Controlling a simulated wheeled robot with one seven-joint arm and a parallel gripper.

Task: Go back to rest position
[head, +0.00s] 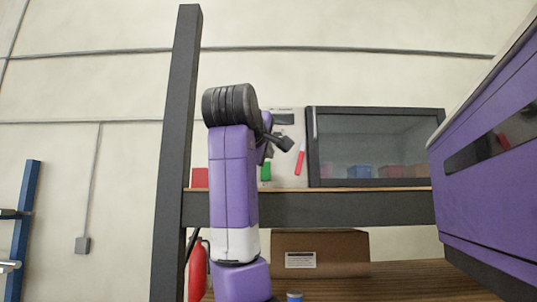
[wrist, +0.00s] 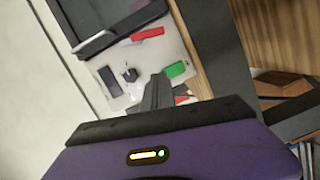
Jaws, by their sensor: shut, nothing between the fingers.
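My gripper (head: 284,143) is raised in front of the shelf in the head view, at the end of my bent purple arm. It is small and partly hidden behind the arm there. In the wrist view my gripper (wrist: 158,92) shows dark fingers that are shut and empty. They point toward a pale panel (wrist: 160,61) with a red handle (wrist: 147,34) and a green block (wrist: 175,69). The fingers cover part of a second red piece there. I cannot tell the distance between fingertips and panel.
A dark-framed glass cabinet (head: 378,112) stands on the shelf (head: 330,208). A cardboard box (head: 345,245) sits below it. A dark upright post (head: 175,150) stands left of my arm, with a red extinguisher (head: 197,272) beside it. A blue rack (head: 24,225) stands far left.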

